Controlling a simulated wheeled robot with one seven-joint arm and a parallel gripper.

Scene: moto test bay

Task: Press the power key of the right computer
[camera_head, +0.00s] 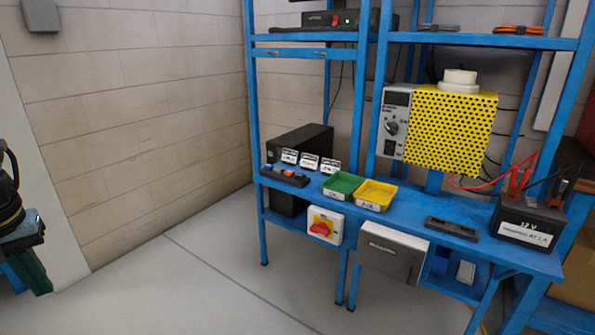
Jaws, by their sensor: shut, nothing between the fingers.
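A black box-shaped case (310,138), which looks like a computer, stands at the left back of the blue bench. Another dark case (285,202) sits below the bench top; I cannot tell whether it is a separate computer. No power key can be made out on either, and no clear left and right pair shows. My gripper (38,292) is at the far left edge, partly cut off by the frame. It points down with its green fingers together and empty, well away from the bench.
The blue bench (400,212) holds a green tray (342,185), a yellow tray (375,195), small label stands (309,162) and a 12 V battery (527,222). A yellow perforated box (450,130) is mounted above. Open grey floor (200,275) lies between my gripper and the bench.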

